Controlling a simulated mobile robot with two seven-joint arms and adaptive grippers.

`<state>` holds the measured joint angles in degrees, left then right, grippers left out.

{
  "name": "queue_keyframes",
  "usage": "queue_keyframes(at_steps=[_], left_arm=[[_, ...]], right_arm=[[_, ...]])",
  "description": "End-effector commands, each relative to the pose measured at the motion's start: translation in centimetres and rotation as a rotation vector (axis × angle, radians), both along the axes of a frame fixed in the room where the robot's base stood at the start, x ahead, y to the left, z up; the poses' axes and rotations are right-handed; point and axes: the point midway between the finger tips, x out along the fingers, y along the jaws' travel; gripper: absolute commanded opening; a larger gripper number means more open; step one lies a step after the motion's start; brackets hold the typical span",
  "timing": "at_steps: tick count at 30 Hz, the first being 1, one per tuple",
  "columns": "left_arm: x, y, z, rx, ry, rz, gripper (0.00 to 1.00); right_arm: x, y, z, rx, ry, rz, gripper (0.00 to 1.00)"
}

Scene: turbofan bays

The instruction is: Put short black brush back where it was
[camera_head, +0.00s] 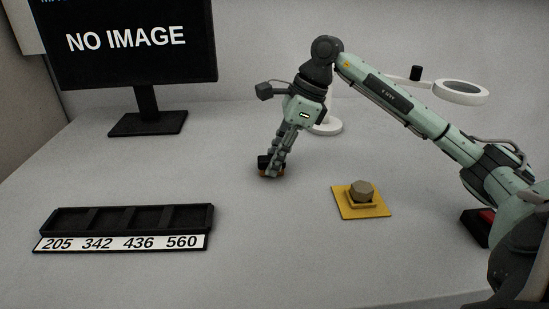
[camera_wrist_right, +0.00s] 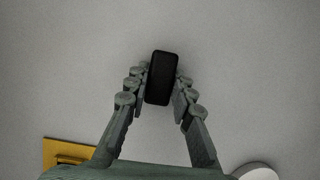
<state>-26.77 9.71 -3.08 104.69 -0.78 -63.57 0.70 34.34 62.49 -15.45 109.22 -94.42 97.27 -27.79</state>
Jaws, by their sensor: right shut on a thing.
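A short black brush (camera_wrist_right: 160,78) is between the fingers of my right gripper (camera_wrist_right: 161,85) in the right wrist view. In the head view my right gripper (camera_head: 271,168) is shut on the brush (camera_head: 264,163), with brownish parts low at its tip. The gripper points down over the middle of the table, close to the surface. I cannot tell whether the brush touches the table. My left gripper is not in view.
A black tray (camera_head: 209,219) with several empty compartments and number labels stands at the left front. A yellow plate (camera_head: 345,211) with a hex nut (camera_head: 362,191) lies right of the gripper. A monitor (camera_head: 147,124) and a white ring lamp (camera_head: 476,97) stand behind. The table between tray and gripper is clear.

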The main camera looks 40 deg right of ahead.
Motion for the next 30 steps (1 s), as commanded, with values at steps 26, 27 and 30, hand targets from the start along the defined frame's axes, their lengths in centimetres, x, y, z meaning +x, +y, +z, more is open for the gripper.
queue_keyframes(at_steps=[26,27,30], left_arm=[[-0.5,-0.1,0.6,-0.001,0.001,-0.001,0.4],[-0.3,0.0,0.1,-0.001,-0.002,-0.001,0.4],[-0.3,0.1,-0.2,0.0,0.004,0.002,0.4]], right_arm=[[0.0,0.0,0.2,0.0,0.0,-0.001,0.44],[0.0,-0.1,0.5,-0.001,-0.001,-0.002,0.44],[-0.3,-0.7,2.0,-0.001,-0.004,-0.003,0.44]])
